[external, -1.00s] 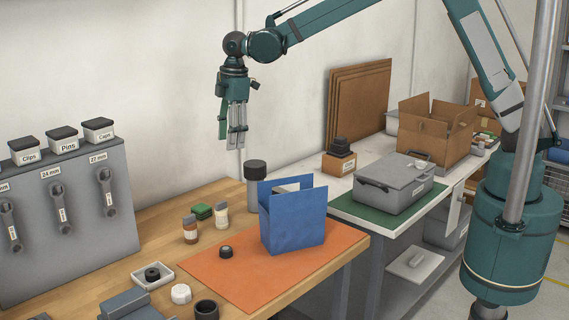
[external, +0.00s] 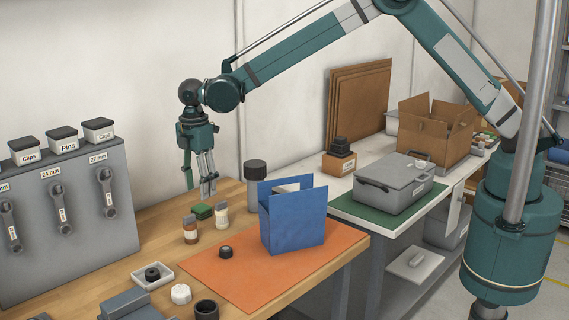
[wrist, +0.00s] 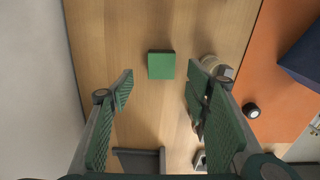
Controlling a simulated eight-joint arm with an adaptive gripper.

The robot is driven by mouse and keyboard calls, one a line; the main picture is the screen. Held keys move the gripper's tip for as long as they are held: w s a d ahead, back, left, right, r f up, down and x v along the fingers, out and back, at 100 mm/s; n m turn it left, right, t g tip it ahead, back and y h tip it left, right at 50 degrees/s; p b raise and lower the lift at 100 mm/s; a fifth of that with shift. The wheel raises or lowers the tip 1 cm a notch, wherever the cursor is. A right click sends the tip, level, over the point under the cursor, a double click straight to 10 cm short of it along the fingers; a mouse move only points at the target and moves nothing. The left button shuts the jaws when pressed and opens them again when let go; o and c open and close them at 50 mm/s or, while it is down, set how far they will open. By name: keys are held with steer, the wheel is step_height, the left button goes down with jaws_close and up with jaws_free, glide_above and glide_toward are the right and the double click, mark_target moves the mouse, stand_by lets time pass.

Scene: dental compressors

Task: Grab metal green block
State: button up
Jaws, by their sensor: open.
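The green block (external: 202,211) is small and square. It lies on the wooden bench behind two small bottles. In the wrist view the green block (wrist: 161,65) lies flat, ahead of my fingertips and roughly midway between them. My gripper (external: 208,187) hangs above the block in the external view, pointing down, with nothing in it. In the wrist view my gripper (wrist: 160,83) has its two green ridged fingers spread wide apart.
A brown bottle (external: 190,231) and a cream bottle (external: 221,215) stand close to the block. A dark-lidded grey canister (external: 256,183) and a blue box (external: 293,220) stand to the right. An orange mat (external: 213,275) covers the bench front. A wall (wrist: 32,80) is at left.

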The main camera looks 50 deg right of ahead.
mark_target(201, 207)
steer(key=shift+f, duration=1.3)
steer(key=shift+s+f, duration=0.15)
steer(key=shift+f, duration=2.45)
steer(key=c, duration=1.1)
